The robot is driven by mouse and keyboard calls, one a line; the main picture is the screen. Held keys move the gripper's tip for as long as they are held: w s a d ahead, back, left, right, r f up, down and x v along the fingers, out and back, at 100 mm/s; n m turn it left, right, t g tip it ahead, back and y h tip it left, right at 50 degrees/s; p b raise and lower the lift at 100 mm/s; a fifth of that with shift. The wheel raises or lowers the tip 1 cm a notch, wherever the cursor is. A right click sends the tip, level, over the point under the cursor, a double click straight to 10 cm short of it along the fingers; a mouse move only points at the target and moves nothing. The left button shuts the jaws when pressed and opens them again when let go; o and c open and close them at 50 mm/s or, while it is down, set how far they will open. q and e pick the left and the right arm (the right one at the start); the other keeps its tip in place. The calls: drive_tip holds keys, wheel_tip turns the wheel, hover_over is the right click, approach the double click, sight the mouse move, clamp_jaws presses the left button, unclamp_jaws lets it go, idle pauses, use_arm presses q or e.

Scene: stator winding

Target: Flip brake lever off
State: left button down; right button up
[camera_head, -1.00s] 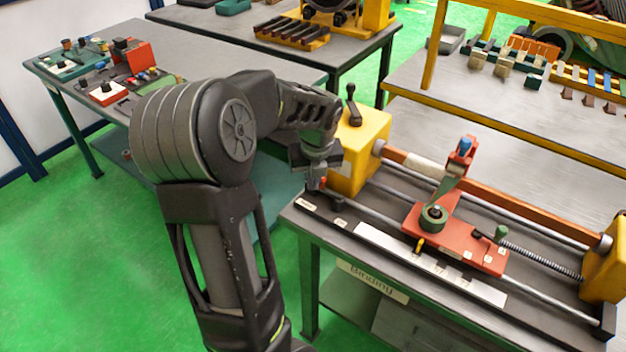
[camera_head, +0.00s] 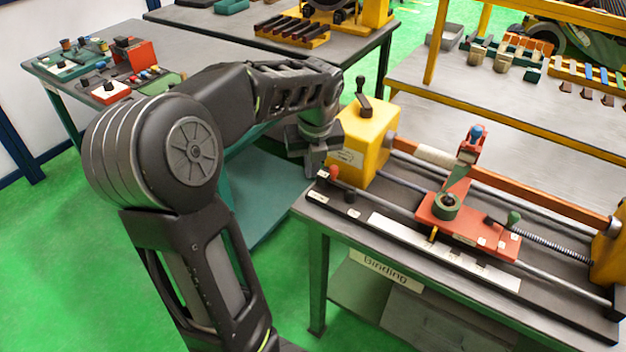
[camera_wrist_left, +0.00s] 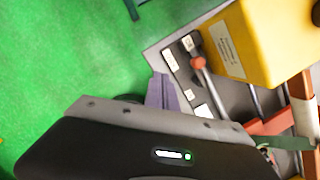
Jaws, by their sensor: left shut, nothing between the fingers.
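The winding bench carries a yellow headstock (camera_head: 362,140) with a black-knobbed crank (camera_head: 363,92) on top. A short lever with a red knob (camera_head: 333,172) stands at the bench's left front corner. In the left wrist view the red-knobbed lever (camera_wrist_left: 198,62) lies beside the yellow block, next to white labels. I cannot read which handle is the brake. My left gripper (camera_head: 311,172) is just left of the red knob, at the bench's left edge. Its purple-grey fingers (camera_wrist_left: 163,93) are shut and empty, apart from the lever. My right gripper is not in view.
A red carriage (camera_head: 470,225) with an upright arm sits on rails right of the headstock. A long orange bar (camera_head: 520,180) runs behind it. Another table (camera_head: 190,50) with parts stands at the back left. Green floor is clear left of the bench.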

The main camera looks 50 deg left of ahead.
use_arm(q)
drive_tip(key=shift+s+r, duration=0.25)
drive_tip(key=shift+r, duration=0.55)
drive_tip(key=shift+s+r, duration=0.25)
drive_tip(key=shift+r, duration=0.5)
